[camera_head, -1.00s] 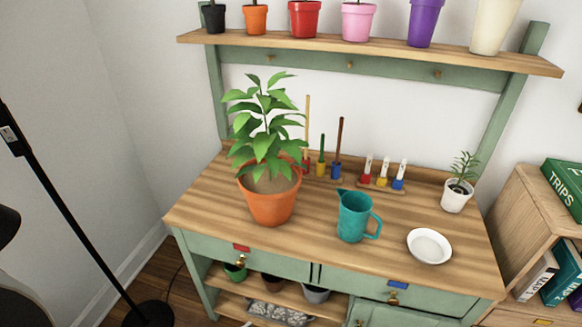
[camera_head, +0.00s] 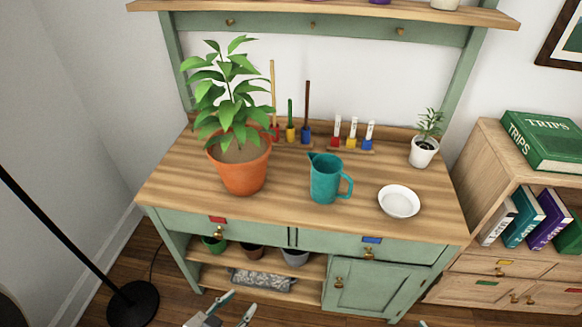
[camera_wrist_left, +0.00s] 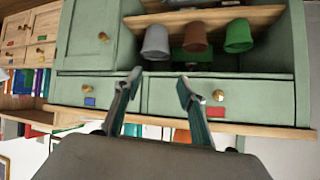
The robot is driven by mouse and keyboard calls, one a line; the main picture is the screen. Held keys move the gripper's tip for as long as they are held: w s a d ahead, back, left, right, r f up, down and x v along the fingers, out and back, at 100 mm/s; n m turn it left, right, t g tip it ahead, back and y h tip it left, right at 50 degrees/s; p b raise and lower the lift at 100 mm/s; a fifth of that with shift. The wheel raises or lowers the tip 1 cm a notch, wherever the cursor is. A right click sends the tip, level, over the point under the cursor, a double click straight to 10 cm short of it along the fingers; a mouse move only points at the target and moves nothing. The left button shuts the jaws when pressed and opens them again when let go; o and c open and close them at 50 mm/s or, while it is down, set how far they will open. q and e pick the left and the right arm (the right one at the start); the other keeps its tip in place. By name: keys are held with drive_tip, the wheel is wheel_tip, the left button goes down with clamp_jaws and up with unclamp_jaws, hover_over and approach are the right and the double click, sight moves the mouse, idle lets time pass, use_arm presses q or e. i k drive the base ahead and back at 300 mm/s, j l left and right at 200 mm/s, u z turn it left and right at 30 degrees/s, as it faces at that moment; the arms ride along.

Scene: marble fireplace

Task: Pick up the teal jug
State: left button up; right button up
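The teal jug (camera_head: 325,178) stands upright on the wooden top of the green potting bench (camera_head: 285,200), with its handle to the right and its spout to the left. It is not visible in the left wrist view. My left gripper (camera_head: 232,310) is at the bottom edge of the head view, in front of the bench and below its top, well apart from the jug. In the left wrist view my left gripper (camera_wrist_left: 159,85) is open and empty, facing the bench's drawers, upside down. Only a small tip, apparently of my right gripper (camera_head: 422,324), shows at the bottom edge.
A large plant in an orange pot (camera_head: 240,172) stands left of the jug. A white dish (camera_head: 399,202) lies to its right. Coloured tool holders (camera_head: 290,135) and small labelled bottles (camera_head: 352,142) stand behind. A black floor lamp (camera_head: 134,302) is at left, a wooden bookcase (camera_head: 470,190) at right.

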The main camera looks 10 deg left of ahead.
sight(328, 181)
drive_tip(key=l, duration=0.7)
drive_tip(key=k+l+u, duration=0.15)
drive_tip(key=l, duration=0.6)
